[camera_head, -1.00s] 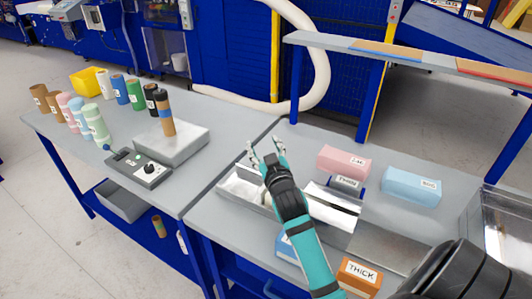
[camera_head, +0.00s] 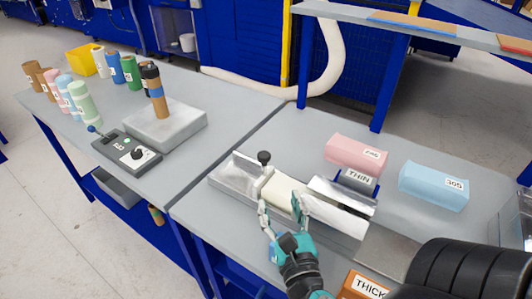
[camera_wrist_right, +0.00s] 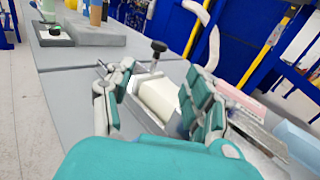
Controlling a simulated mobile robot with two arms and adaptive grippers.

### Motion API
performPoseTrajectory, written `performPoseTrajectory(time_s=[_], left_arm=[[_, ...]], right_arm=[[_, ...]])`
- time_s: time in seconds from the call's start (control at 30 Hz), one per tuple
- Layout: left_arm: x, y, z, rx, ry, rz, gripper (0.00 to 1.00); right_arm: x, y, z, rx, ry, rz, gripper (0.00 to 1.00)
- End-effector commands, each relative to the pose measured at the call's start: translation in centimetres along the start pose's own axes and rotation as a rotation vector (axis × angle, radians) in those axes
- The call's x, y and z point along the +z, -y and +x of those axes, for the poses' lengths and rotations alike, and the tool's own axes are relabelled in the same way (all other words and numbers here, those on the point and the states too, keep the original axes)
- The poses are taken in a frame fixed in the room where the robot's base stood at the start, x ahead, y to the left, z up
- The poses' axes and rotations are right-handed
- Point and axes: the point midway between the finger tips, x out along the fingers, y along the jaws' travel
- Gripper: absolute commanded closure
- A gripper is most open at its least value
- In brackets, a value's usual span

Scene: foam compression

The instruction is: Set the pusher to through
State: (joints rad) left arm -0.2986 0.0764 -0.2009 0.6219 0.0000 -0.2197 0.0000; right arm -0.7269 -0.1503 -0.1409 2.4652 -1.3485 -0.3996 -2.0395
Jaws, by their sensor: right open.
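The pusher, a metal plate with a black knob (camera_head: 264,157), stands upright in the left part of a metal channel (camera_head: 232,184). The knob also shows in the wrist view (camera_wrist_right: 158,46). A cream foam block (camera_head: 285,190) lies in the channel, between the pusher and a metal hood (camera_head: 340,196). My right gripper (camera_head: 281,206) is open at the near side of the channel, in front of the foam. In the wrist view its spread fingers (camera_wrist_right: 161,88) frame the foam and pusher; contact cannot be told. My left gripper is not in view.
A THIN block (camera_head: 358,179), pink block (camera_head: 357,153) and blue block (camera_head: 434,186) lie behind the channel. An orange THICK block (camera_head: 360,287) is at the front. A control box (camera_head: 127,151) and several rolls stand on the left table.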

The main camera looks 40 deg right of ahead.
Motion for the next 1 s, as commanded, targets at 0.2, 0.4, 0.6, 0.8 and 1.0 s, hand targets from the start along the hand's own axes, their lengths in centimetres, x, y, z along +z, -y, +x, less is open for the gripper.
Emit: performPoseTrajectory(time_s=[0.2, 0.4, 0.6, 0.8, 1.0], left_arm=[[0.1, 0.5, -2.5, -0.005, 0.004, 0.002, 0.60], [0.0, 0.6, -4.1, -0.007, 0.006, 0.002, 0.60], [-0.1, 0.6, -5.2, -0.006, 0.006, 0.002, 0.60], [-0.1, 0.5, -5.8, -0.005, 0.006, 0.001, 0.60], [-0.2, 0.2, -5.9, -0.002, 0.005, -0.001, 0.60]], right_arm=[[0.7, 0.0, 3.8, 0.000, 0.005, 0.002, 0.46], [0.7, 0.0, 8.3, -0.001, 0.004, 0.003, 0.46], [0.4, 0.1, 12.6, -0.001, 0.003, 0.004, 0.46], [0.2, 0.1, 15.6, -0.001, 0.001, 0.005, 0.46], [0.1, 0.1, 16.8, -0.001, 0.000, 0.005, 0.46]])
